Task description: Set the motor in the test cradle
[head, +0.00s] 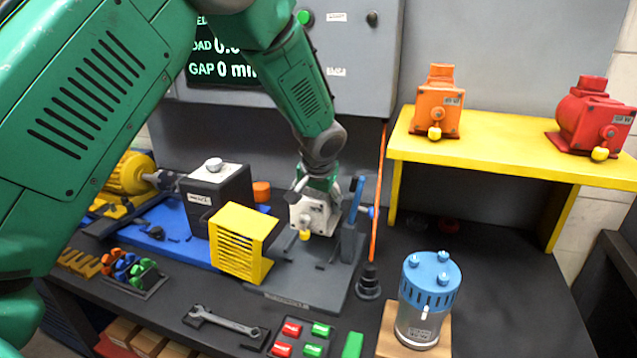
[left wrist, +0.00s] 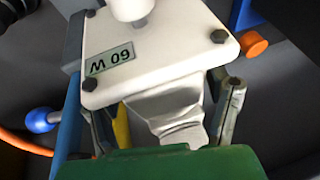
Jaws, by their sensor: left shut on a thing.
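A white motor (head: 314,214) with a yellow shaft tip is at the test cradle, a dark grey base (head: 300,292) with an upright (head: 349,240) on its right side. My left gripper (head: 312,190) is above the motor and shut on its narrow top block. In the left wrist view the gripper's fingers (left wrist: 165,115) lie on both sides of the stepped block, and the motor's white plate (left wrist: 165,52) reads "60 W". I cannot tell whether the motor rests on the cradle or hangs just above it. My right gripper is not in view.
A yellow slatted guard (head: 240,242) stands close on the left. An orange motor (head: 437,103) and a red motor (head: 592,117) sit on a yellow shelf (head: 520,165). A blue-topped motor (head: 428,290) stands front right. A wrench (head: 225,322) lies in front.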

